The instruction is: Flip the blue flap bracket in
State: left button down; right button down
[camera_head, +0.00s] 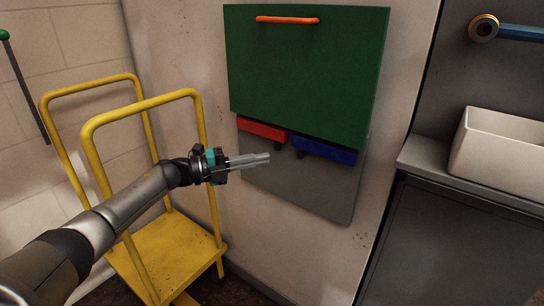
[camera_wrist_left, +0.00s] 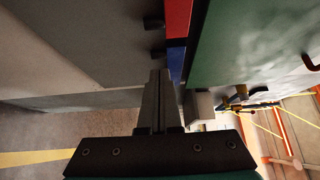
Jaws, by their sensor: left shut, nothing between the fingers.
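The blue flap bracket (camera_head: 323,151) is a bar under the lower edge of the green panel (camera_head: 305,75), at the right, beside a red bracket (camera_head: 263,130). In the left wrist view the blue bracket (camera_wrist_left: 176,64) shows just beyond my fingers, partly hidden by them, with the red bracket (camera_wrist_left: 178,18) above it. My left gripper (camera_head: 268,158) is shut and empty. In the head view its tips appear just below the gap between the two brackets, left of the blue one. I cannot tell whether they touch anything. My right gripper is not in view.
A grey plate (camera_head: 300,187) lies behind the brackets on the pale wall. A yellow cart (camera_head: 152,255) stands at the left, under my left arm. A grey cabinet (camera_head: 455,240) with a white bin (camera_head: 500,150) stands at the right. An orange handle (camera_head: 287,20) is on the green panel.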

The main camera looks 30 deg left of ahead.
pick_arm(q)
jog(key=s+a, duration=0.2)
jog(key=a, duration=0.3)
jog(key=shift+s+a+f, duration=0.15)
jog(key=shift+a, duration=0.25)
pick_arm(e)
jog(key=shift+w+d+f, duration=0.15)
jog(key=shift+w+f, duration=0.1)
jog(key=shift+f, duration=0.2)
pick_arm(q)
jog(key=shift+f, duration=0.1)
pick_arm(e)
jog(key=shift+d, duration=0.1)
